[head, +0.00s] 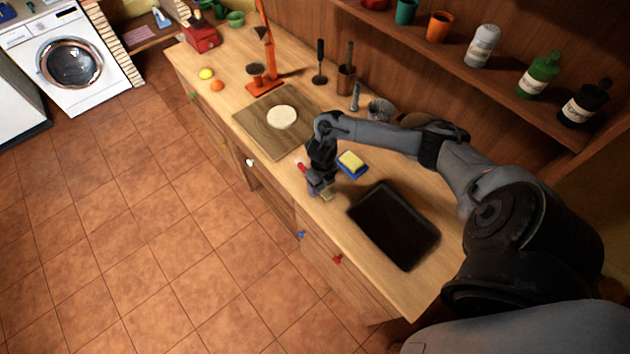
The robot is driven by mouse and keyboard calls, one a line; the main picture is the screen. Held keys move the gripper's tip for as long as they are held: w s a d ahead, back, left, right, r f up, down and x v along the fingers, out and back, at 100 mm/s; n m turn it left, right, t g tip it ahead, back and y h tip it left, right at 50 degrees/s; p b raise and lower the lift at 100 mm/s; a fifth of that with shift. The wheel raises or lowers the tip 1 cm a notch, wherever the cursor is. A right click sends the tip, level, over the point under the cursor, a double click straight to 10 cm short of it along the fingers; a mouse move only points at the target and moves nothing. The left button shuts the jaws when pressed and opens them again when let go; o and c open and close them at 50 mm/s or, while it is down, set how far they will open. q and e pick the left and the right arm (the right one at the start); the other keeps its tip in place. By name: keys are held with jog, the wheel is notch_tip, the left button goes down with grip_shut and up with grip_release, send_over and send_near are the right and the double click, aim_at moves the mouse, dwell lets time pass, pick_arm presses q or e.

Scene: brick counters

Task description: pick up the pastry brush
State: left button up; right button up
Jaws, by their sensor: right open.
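What looks like the pastry brush lies on the wooden counter, near its front edge. Its red handle end (302,167) shows to the left of my right gripper, and a pale tan end (326,196) shows just past the fingers. My right gripper (319,190) points down over the middle of the brush with its jaws open. The gripper hides the middle of the brush, and I cannot tell whether the fingers touch it. My left gripper is not in view.
A yellow sponge on a blue dish (351,164) sits close to the right of the gripper. A black tray (395,226) lies nearer me. A wooden board (262,135) with a round of dough (282,117) lies to the left. A shelf with bottles (538,75) overhangs the back.

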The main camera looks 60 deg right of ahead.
jog(key=shift+c, duration=0.3)
jog(key=c, duration=1.1)
